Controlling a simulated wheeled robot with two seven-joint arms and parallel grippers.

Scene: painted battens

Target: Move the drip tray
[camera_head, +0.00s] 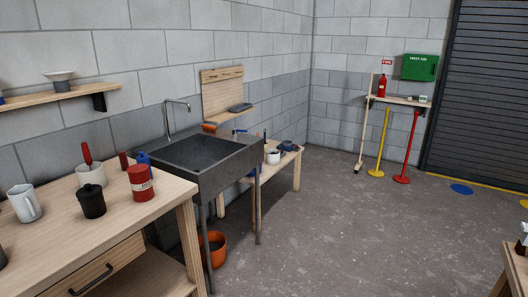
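I cannot pick out a drip tray for certain. A flat dark grey item (240,107) lies on the small wooden shelf beside the sink; it may be a tray, but it is too small to tell. Neither of my grippers shows clearly in the head view. A white and dark shape (523,240) is cut off by the right edge, and I cannot tell what it is.
A wooden workbench (75,235) at left holds mugs, a black cup (91,203) and a red can (141,184). A dark sink (195,152) stands behind it, with an orange bucket (214,246) below. A low table (288,160) stands beyond. The middle floor is clear.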

